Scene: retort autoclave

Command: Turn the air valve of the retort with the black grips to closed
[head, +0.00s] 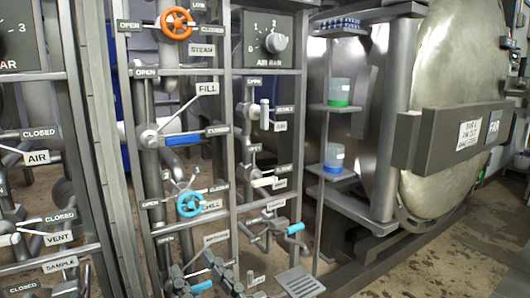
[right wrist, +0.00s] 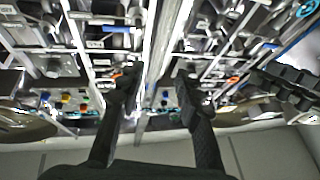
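One air valve (head: 264,115) with a pale upright lever sits on the middle rack in the head view, beside an AIR label. Another AIR label (head: 37,157) is on the left rack, beside a pale lever (head: 11,149) under a CLOSED plate. I cannot make out clearly black grips on either lever. My right gripper (right wrist: 158,97) shows in the right wrist view with its two dark fingers apart and nothing between them. It points toward the racks, which appear upside down there.
The racks carry several other valves, among them an orange wheel (head: 175,23), a blue-gripped lever (head: 183,140) and a blue wheel (head: 190,204). A round steel retort door (head: 455,60) stands at the right. Shelves hold green and blue containers (head: 338,92). Bare floor lies at lower right.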

